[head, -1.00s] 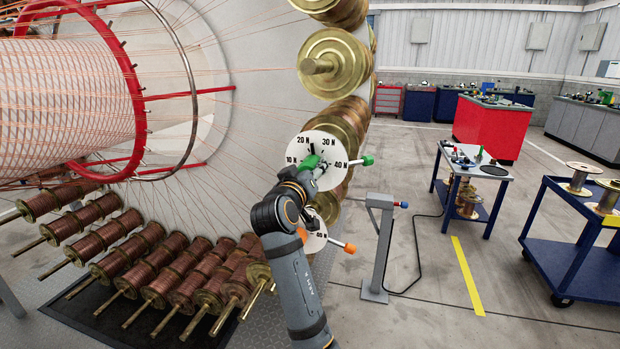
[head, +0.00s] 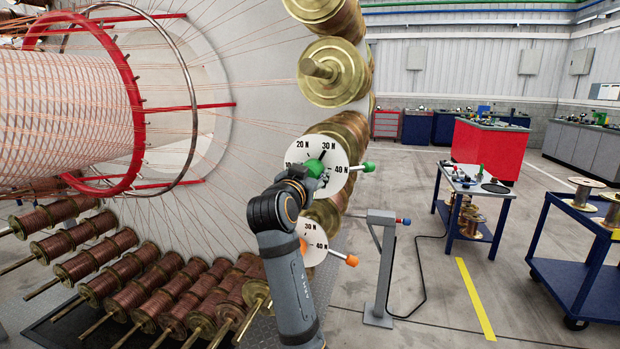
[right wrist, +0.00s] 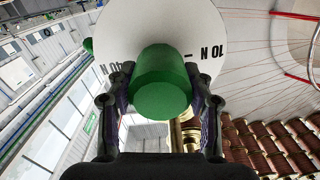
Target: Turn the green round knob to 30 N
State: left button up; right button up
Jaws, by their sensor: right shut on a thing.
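The green round knob (head: 314,168) sits at the middle of a white dial (head: 341,157) marked 10 N to 40 N. A black pointer line (head: 321,155) on the dial points up and right, at about the 30 N mark. My right gripper (right wrist: 161,101) is shut on the green knob (right wrist: 160,84), with one finger on each side of it. In the head view my right arm comes up from below and its gripper partly covers the knob and the lower left of the dial. My left gripper is in neither view.
A green-tipped lever (head: 369,167) sticks out right of the dial. Below is a second dial (head: 318,246) with an orange knob (head: 303,244) and an orange-tipped lever (head: 351,261). Wound spools surround the dials.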

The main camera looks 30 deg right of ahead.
aim_at(310, 162)
dwell(0.4)
jog(key=o, duration=1.2)
jog(key=shift+r, duration=0.15)
notch_tip(310, 162, up, 10)
jog(key=shift+f, duration=0.15)
